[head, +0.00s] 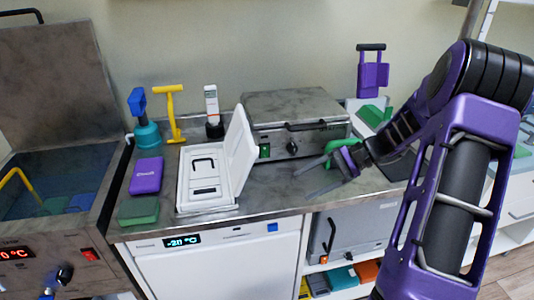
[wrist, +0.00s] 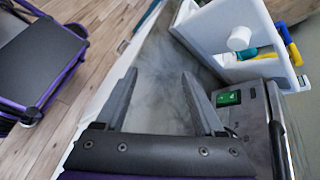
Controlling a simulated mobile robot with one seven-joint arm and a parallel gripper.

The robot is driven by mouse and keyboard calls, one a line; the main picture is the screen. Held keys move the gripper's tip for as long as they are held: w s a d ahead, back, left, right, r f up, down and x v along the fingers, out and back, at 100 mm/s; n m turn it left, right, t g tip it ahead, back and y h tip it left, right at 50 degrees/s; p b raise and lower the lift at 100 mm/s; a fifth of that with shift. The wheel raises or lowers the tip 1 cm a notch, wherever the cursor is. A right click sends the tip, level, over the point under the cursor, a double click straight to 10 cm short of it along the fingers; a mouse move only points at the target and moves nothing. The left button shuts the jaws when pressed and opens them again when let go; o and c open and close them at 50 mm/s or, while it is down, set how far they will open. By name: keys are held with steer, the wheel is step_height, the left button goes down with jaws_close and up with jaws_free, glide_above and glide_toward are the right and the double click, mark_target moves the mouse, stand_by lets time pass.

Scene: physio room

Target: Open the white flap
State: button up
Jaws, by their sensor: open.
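The white flap (head: 239,150) is the lid of a white case (head: 207,208) on the metal counter. It stands raised, roughly upright, along the case's right side, and the tray inside is exposed. In the wrist view a white panel, apparently the flap (wrist: 215,35), is at the upper right, with a round white knob. My gripper (head: 308,178) is open and empty, to the right of the flap and apart from it, low over the counter in front of the metal box. In the wrist view the two fingers of my gripper (wrist: 159,74) are spread, with only counter between them.
A metal box with a green switch (head: 290,125) stands behind my gripper. A purple box (head: 146,176), a green block (head: 138,210) and a teal pump (head: 147,134) are left of the case. A metal bath (head: 55,170) is far left. Counter between flap and gripper is clear.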

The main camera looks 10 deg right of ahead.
steer(key=w+d+r+m+t+y, duration=0.1)
steer(key=d+r+m+t+y, duration=0.2)
steer(key=d+r+t+y, duration=0.25)
steer(key=b, duration=0.2)
glide_toward(242, 147)
steer(key=w+a+f, duration=0.1)
steer(key=w+a, duration=0.1)
steer(key=a, duration=0.3)
steer(key=shift+w+d+f+h, duration=0.1)
steer(key=shift+w+d+h, duration=0.15)
steer(key=shift+h, duration=0.2)
jaws_close()
stand_by(0.8)
